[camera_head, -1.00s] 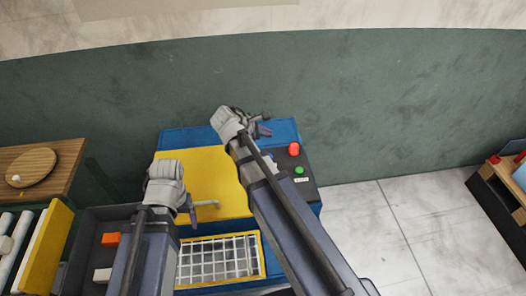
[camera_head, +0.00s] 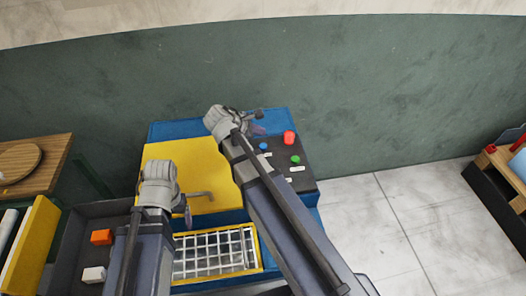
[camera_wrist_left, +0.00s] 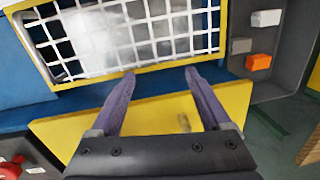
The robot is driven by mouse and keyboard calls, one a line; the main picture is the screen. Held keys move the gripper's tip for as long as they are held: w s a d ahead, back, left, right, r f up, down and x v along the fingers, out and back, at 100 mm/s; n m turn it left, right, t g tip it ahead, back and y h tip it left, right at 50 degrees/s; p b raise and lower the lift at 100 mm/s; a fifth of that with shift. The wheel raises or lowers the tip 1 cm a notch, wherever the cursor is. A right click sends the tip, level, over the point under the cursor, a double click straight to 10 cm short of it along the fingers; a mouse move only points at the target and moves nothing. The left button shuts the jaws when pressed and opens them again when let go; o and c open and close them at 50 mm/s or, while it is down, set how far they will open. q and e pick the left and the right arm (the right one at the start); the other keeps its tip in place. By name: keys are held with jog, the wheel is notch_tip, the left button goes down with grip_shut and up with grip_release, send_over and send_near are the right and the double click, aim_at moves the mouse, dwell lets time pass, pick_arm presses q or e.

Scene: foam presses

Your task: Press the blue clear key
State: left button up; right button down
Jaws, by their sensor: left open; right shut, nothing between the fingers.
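The blue clear key (camera_head: 263,146) is a small round button on the dark control panel (camera_head: 305,174) at the right of the blue and yellow press (camera_head: 190,166). It shows just right of my right forearm. My right gripper (camera_head: 259,128) is shut and empty, close to the key and slightly above it in the head view; I cannot tell its height over the panel. My left gripper (camera_head: 188,212) is open and empty over the yellow plate's front edge. Its two fingers also show in the left wrist view (camera_wrist_left: 160,75), pointing at the wire grid.
A red mushroom button (camera_head: 289,137) and a green button (camera_head: 295,160) sit right of the blue key, with white labels. A grey tray at left holds an orange block (camera_head: 102,237) and a white block (camera_head: 94,274). A white wire grid (camera_head: 215,255) is in front.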

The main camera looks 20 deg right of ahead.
aim_at(260, 147)
pick_arm(q)
jog(key=shift+f+b, duration=1.35)
jog(key=shift+f, duration=0.55)
pick_arm(e)
jog(key=shift+f, duration=1.95)
pick_arm(q)
jog(key=shift+f, duration=0.1)
pick_arm(e)
jog(key=shift+f, duration=0.1)
pick_arm(q)
jog(key=shift+f+b, duration=0.3)
jog(key=shift+b, duration=0.1)
pick_arm(e)
jog(key=shift+f, duration=0.25)
pick_arm(q)
jog(key=shift+f+b, duration=0.5)
pick_arm(e)
jog(key=shift+f, duration=0.55)
pick_arm(q)
jog(key=shift+r, duration=0.1)
pick_arm(e)
jog(key=shift+r, duration=0.15)
pick_arm(q)
jog(key=shift+r+p, duration=0.85)
jog(key=shift+p, duration=0.1)
pick_arm(e)
jog(key=shift+r, duration=0.8)
